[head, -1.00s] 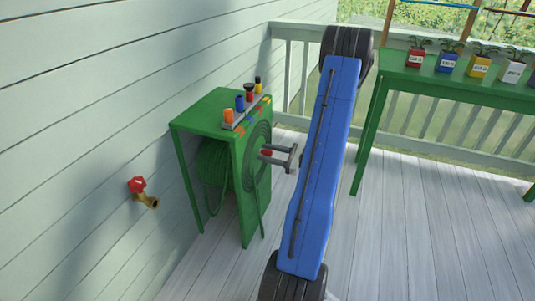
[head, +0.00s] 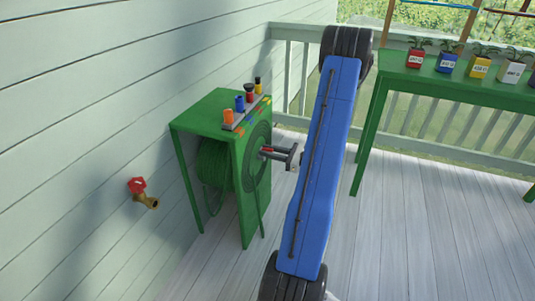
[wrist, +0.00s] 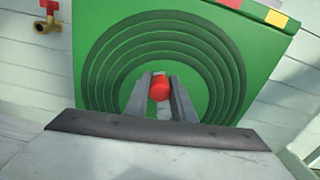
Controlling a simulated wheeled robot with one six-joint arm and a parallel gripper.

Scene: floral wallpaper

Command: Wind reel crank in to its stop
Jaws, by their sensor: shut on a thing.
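The hose reel (head: 213,168) is a coil of green hose inside a green cabinet (head: 205,112) against the left wall. Its side panel carries dark concentric rings (head: 256,176), which face the camera in the wrist view (wrist: 112,72). The crank's red handle (wrist: 160,87) stands out from the ringed face. My gripper (head: 266,153) reaches it from the right and is shut on this handle, one finger on each side. The handle also shows as a small red patch in the head view (head: 267,149). The rest of the crank is mostly hidden by the fingers.
Several coloured nozzles (head: 240,104) stand on a strip on top of the cabinet. A brass tap with a red handle (head: 138,186) sticks out of the left wall. A green table (head: 408,76) with labelled pots stands at right. The deck (head: 420,240) is clear.

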